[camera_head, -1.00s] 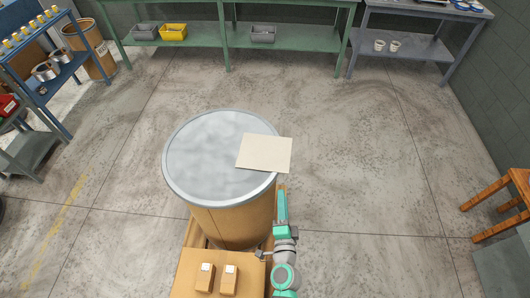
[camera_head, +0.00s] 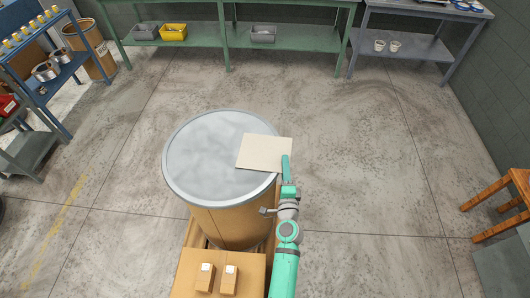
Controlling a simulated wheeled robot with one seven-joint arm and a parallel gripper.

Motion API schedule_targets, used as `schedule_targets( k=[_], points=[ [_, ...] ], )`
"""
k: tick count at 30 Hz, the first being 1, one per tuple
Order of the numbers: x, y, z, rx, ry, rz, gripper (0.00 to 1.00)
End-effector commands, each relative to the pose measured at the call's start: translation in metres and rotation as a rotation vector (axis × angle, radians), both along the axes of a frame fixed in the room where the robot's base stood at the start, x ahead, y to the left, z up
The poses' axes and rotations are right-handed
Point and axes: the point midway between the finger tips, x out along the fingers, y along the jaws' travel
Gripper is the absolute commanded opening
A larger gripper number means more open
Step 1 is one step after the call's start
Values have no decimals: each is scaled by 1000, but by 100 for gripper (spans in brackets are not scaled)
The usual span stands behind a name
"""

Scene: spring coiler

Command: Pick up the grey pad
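A flat, square, pale beige-grey pad (camera_head: 262,152) is the only pad I see. It lies on the grey round lid (camera_head: 208,160) of a large brown drum (camera_head: 235,222), and its right part sticks out past the rim. My gripper (camera_head: 285,158) is the slim teal end of my arm. In the picture its tip overlaps the pad's lower right corner. I cannot tell whether it touches the pad or is above or below it. The fingers show edge-on as one piece, so their opening is hidden.
Two small brown boxes (camera_head: 230,280) with white tops stand on a larger carton below the drum. A green bench (camera_head: 290,40) runs along the back. A blue shelf (camera_head: 60,80) is at left, a wooden stool (camera_head: 500,200) at right. The floor right of the drum is clear.

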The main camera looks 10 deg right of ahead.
Motion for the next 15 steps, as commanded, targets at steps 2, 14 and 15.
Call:
schedule_targets(
  k=[2,14,15],
  points=[
    [13,-1,1,-1,-2,0,27],
    [44,-4,0,-1,-1,0,27],
    [44,-4,0,-1,-1,0,27]
  ],
)
